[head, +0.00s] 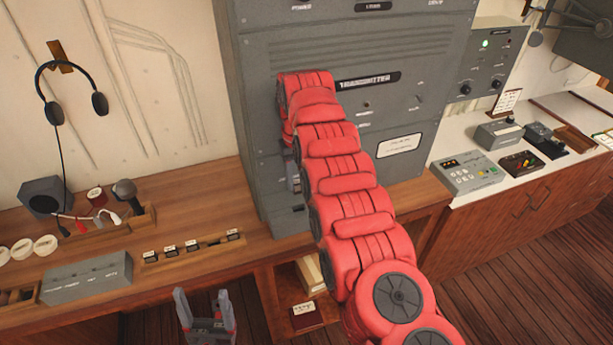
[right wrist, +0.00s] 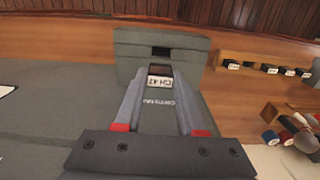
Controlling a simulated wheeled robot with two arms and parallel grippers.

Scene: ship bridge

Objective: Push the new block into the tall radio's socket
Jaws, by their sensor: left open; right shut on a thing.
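The tall radio (head: 400,105) is a grey cabinet on the wooden desk. In the right wrist view its lower ledge (right wrist: 200,43) has a dark square socket (right wrist: 161,51). My right gripper (right wrist: 160,76) is shut on a small block (right wrist: 160,82) with a white "CH 47" label. The block is between the fingertips, just below the socket in the picture; I cannot tell whether it touches or enters it. My left gripper (head: 206,302) is open and empty, low in front of the desk.
A wooden rack (head: 215,243) with several small labelled blocks lies on the desk, left of the radio. A grey box (head: 88,280), a microphone (head: 128,192) and a speaker (head: 42,196) stand further left. A white counter (head: 450,199) with control boxes is at right.

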